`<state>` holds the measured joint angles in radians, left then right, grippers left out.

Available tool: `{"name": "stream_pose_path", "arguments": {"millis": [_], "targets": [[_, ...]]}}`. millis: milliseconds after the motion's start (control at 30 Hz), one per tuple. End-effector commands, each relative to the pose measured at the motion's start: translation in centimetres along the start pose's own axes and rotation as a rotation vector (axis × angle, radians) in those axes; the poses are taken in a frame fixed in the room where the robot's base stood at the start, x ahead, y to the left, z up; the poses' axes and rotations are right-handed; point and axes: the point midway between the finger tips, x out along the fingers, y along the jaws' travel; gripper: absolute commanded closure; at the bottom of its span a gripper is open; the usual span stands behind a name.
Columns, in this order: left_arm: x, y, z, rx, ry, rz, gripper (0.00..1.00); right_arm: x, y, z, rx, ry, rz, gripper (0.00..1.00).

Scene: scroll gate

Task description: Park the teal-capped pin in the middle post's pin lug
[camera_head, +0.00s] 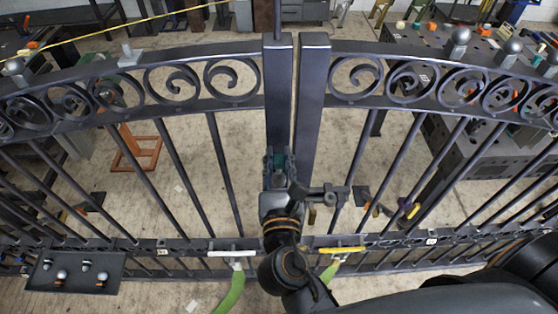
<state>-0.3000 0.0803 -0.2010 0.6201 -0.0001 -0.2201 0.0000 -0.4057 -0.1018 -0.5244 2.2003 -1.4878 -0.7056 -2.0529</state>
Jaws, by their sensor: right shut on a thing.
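My right gripper (279,160) reaches up from the bottom to the front of the two dark middle posts, over the lower part of the left one (278,90). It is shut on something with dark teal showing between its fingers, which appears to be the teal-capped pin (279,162). The fingers hide most of the pin. The pin lug cannot be made out behind the gripper, so I cannot tell whether the pin touches it. A dark lever-like part (322,194) sticks out to the right, beside the gripper. My left gripper is out of view.
The scrolled gate leaves (175,85) spread to both sides. A dark tray (45,280) with several small round-headed pieces hangs at lower left. A white handle (232,253) and a yellow handle (343,250) sit on the bottom rail. A dark bench (480,150) stands behind, at right.

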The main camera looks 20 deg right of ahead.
Motion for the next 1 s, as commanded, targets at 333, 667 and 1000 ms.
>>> {"name": "stream_pose_path", "arguments": {"millis": [333, 667, 1000], "targets": [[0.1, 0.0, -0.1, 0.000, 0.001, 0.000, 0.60, 1.1, 0.0, -0.2, 0.001, -0.001, -0.001, 1.00], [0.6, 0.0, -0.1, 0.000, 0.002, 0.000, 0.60, 1.8, 0.0, -0.8, 0.001, 0.000, 0.000, 1.00], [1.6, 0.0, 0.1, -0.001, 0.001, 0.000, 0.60, 1.7, 0.0, -1.5, 0.002, -0.001, 0.000, 1.00]]}}
